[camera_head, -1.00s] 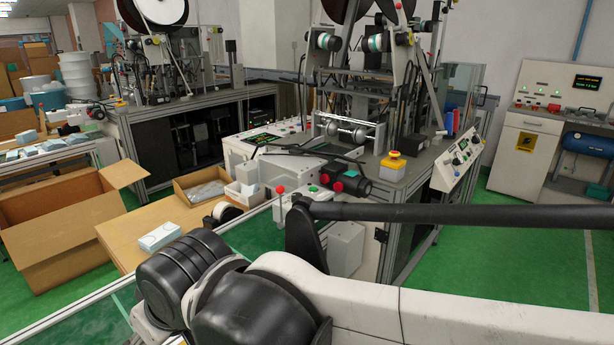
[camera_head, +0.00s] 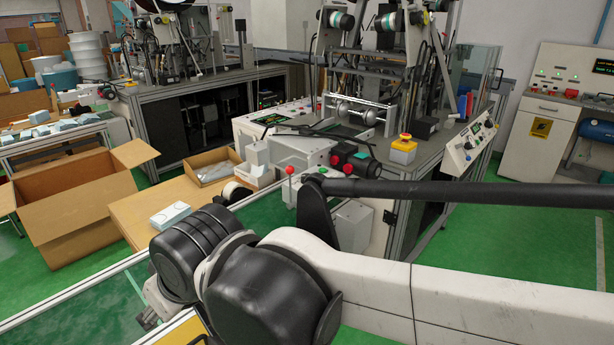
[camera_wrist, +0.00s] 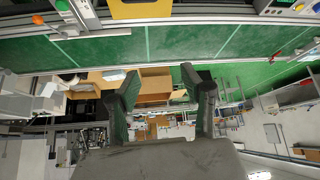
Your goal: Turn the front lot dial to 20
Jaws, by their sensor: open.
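I cannot make out a numbered lot dial in either view. Two dark knobs with red faces (camera_head: 347,158) sit side by side on the front of the mask machine (camera_head: 300,148). Whether either is the front lot dial, I cannot tell. A sloped panel (camera_head: 470,143) with small controls is on the machine's right; its markings are too small to read. My gripper (camera_wrist: 160,88) shows in the wrist view with its two dark fingers wide apart and nothing between them. It touches no dial there. In the head view my arm fills the lower middle, and I cannot make out the gripper.
A red-topped lever (camera_head: 290,182) stands at the machine's front left. An open carton (camera_head: 70,200) is at left. Green floor is clear at right.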

